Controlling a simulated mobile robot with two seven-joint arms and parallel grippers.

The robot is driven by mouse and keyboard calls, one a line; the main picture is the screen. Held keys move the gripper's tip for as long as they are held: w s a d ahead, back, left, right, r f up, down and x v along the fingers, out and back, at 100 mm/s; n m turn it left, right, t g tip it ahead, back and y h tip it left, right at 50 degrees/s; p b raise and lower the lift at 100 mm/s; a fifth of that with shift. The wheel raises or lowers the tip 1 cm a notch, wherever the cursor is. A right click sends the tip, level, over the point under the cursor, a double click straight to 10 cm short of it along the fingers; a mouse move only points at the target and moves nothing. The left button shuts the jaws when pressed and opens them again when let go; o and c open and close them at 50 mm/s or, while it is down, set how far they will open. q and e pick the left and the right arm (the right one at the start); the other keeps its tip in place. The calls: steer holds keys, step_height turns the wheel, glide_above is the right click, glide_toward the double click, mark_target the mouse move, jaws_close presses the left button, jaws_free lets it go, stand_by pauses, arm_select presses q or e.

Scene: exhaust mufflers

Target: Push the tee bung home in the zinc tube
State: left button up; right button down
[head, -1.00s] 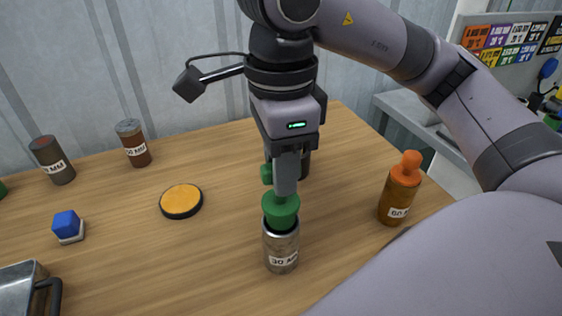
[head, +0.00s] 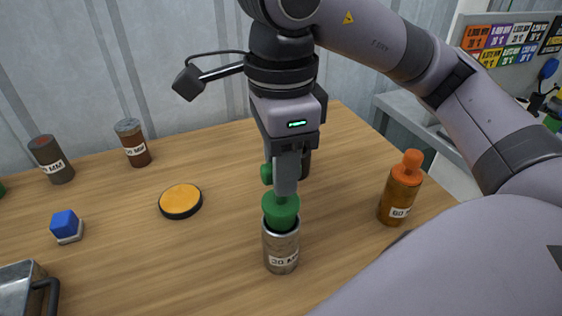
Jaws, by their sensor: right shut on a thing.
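The zinc tube (head: 281,250) is a silvery metal cylinder with a white "30 MM" label, standing upright on the table. The green tee bung (head: 281,208) sits in its mouth, with its wide green part still showing above the rim. A green knob, seemingly one end of its tee handle, shows left of the finger. My right gripper (head: 285,180) points down over the tube and is shut on the bung's handle, which its fingers mostly hide. My left gripper is out of view.
An orange-topped brown bottle (head: 400,195) stands to the right. A dark cylinder is partly hidden behind my gripper. A yellow disc (head: 181,201), a blue block (head: 66,226), two rusty tubes (head: 134,143) and a metal container (head: 18,290) are to the left.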

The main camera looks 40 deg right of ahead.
mark_target(281, 201)
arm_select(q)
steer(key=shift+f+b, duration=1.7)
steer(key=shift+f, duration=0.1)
arm_select(e)
steer(key=shift+f, duration=1.8)
steer(key=c, duration=0.8)
jaws_free()
steer(key=shift+r, duration=0.55)
step_height(281, 201, up, 5)
steer(key=shift+f+p, duration=0.15)
steer(key=shift+p, duration=0.65)
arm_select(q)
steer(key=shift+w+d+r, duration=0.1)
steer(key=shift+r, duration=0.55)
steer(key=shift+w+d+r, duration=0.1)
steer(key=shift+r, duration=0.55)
arm_select(e)
steer(key=shift+r, duration=0.75)
